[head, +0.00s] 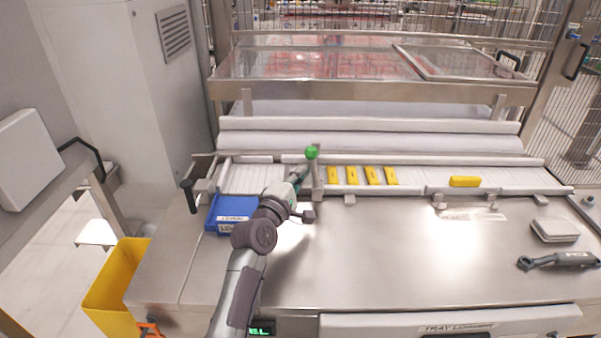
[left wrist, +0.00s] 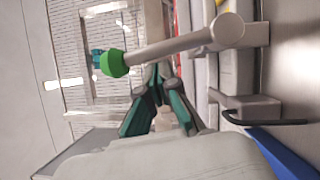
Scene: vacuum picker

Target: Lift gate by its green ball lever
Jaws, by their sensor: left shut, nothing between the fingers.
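The green ball (head: 311,152) tops a metal lever on the gate (head: 317,182), which stands across the conveyor left of the yellow blocks. In the left wrist view the green ball (left wrist: 114,63) sits at the end of a grey rod (left wrist: 180,45) that crosses the picture. My left gripper (head: 302,172) is shut and empty, just left of the lever and below the ball. In the left wrist view my left gripper's fingertips (left wrist: 158,70) converge close to the rod; I cannot tell whether they touch it. My right gripper is not in view.
Several yellow blocks (head: 372,175) lie on the conveyor right of the gate, with a single one (head: 464,181) farther right. A blue tray (head: 231,209) sits by my left arm. A dark grey tool (head: 558,261) lies at right. The middle steel worktop (head: 410,250) is clear.

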